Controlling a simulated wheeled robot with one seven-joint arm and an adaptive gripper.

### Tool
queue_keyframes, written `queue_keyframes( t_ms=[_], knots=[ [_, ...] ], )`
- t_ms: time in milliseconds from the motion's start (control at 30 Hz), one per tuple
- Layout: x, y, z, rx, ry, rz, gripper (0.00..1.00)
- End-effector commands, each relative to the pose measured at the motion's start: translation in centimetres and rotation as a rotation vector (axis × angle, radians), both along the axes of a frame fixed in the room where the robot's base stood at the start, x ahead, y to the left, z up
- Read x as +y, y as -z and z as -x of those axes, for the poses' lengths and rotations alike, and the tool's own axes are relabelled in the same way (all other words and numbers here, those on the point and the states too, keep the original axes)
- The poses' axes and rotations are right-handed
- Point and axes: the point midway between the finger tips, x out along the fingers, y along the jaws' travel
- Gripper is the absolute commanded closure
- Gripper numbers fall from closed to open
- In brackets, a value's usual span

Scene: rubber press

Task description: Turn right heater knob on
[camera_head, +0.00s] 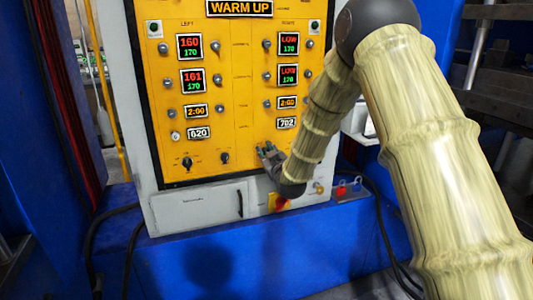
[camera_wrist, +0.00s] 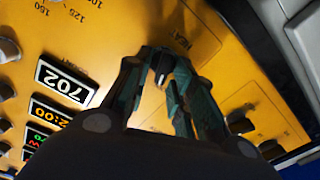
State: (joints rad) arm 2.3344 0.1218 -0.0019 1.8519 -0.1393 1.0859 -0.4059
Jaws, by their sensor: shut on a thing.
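The yellow control panel (camera_head: 215,115) has left and right columns of displays. My gripper (camera_head: 266,150) is at the lower part of the right column. In the wrist view, my gripper (camera_wrist: 160,66) has its two green fingers closed around a small dark knob (camera_wrist: 161,68), with the printed word HEAT beside it. The fingers hide part of this knob, so its pointer position is unclear. In the head view the gripper covers the knob. The upper right displays (camera_head: 288,43) read LOW over 170 in red and green.
Two black knobs (camera_head: 187,163) (camera_head: 225,158) sit low on the panel's left half. Other dark knobs (camera_wrist: 240,122) are near my gripper in the wrist view. A red and yellow switch (camera_head: 279,203) is below my gripper. My arm covers the space right of the panel.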

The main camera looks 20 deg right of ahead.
Motion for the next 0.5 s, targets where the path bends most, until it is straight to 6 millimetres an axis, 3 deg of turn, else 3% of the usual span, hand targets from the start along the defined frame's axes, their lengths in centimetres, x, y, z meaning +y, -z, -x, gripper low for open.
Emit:
queue_keyframes(
  t_ms=[267, 500],
  knots=[
    [-0.2, -0.02, 0.0, 0.003, 0.001, -0.09, 0.99],
    [-0.41, -0.01, 0.01, 0.009, 0.001, -0.273, 0.99]
  ],
)
